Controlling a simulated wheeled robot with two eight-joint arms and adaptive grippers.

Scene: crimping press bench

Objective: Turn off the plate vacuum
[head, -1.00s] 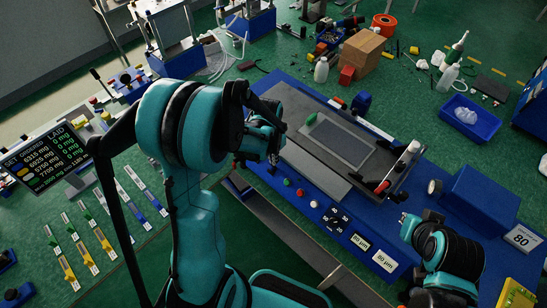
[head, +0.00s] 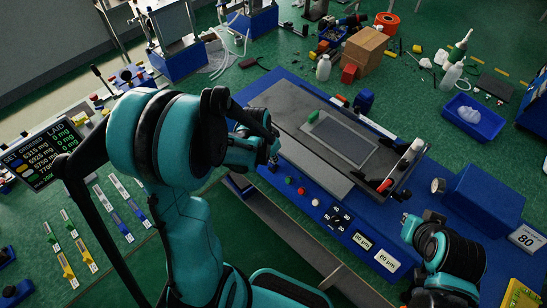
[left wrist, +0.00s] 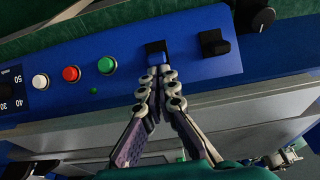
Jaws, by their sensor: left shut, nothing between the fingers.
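The blue machine (head: 410,207) has a flat bed with a grey plate (head: 345,138) on top. In the left wrist view its front panel carries a black-topped blue switch (left wrist: 156,48) and a black lever switch (left wrist: 213,42). No label tells me which is the plate vacuum's. My left gripper (left wrist: 158,71) is shut and empty, its fingertips right at the blue switch; I cannot tell if they touch. In the head view the left gripper (head: 273,160) is at the machine's front left edge, its arm hiding part of the panel. My right gripper (head: 406,219) is near the right front, its fingers unclear.
White (left wrist: 40,81), red (left wrist: 71,73) and green (left wrist: 106,65) buttons sit left of the switches in the wrist view. A black knob (left wrist: 256,16) is at the top right. A blue tray (head: 472,117) stands behind right.

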